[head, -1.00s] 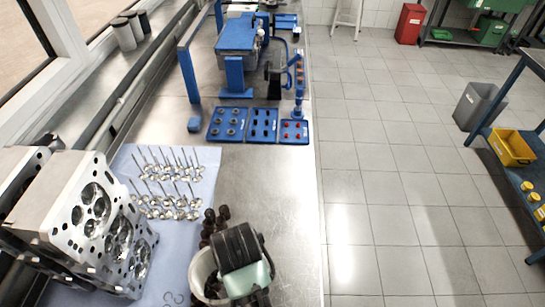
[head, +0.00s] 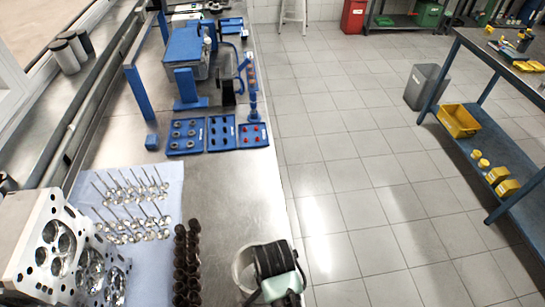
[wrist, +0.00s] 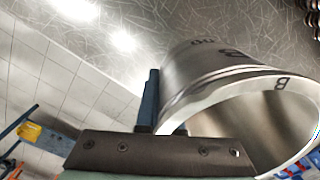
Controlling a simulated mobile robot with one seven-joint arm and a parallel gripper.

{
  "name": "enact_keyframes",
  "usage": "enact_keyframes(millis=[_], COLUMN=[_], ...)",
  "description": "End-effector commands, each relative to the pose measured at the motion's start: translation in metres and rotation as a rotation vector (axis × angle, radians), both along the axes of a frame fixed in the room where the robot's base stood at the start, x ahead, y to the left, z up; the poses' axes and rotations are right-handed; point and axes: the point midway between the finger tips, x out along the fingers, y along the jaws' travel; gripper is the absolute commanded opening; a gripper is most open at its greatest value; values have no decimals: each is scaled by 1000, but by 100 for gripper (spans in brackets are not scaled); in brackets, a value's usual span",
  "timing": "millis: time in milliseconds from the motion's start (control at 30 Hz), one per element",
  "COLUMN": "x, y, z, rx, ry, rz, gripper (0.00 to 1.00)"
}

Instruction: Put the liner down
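The liner is a bright metal cylinder, seen large in the wrist view (wrist: 225,78), with a machined rim and dark letters on it. In the head view its pale rim (head: 243,268) shows at the left of my gripper, partly hidden by it. My gripper (head: 272,284) is over the front right edge of the steel bench (head: 235,185). In the wrist view a blue finger (wrist: 151,98) lies against the liner's wall, and the gripper is shut on that wall. The other finger is hidden. I cannot tell how far the liner's bottom is from the bench.
Dark valve springs (head: 186,262) stand in rows left of the liner. Valves (head: 130,205) lie on a blue cloth (head: 168,182), with cylinder heads (head: 62,250) at left. Blue trays (head: 221,135) stand farther back. The bench strip between them and my gripper is bare.

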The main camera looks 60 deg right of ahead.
Motion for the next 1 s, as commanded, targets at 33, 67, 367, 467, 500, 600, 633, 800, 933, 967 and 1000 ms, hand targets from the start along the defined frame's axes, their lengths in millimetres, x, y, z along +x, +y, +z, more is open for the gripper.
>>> enact_keyframes(millis=[33,67,367,467,500,600,633,800,933,967,1000], x=[-1,-1,0,0,0,0,0,0,0,0,0], y=[1,0,0,0,0,0,0,0,0,0,0], z=[-8,-12,-30,-30,-30,-33,-34,-34,-34,-34,-34], rx=[2,2,-2,-2,-2,-1,-1,0,0,0,0], ry=[3,3,-2,-2,-2,-1,-1,1,1,1,1], rz=[0,0,1,1,1,1,1,1,1,1,1], gripper=[0,0,0,0,0,0,0,34,34,34,34])
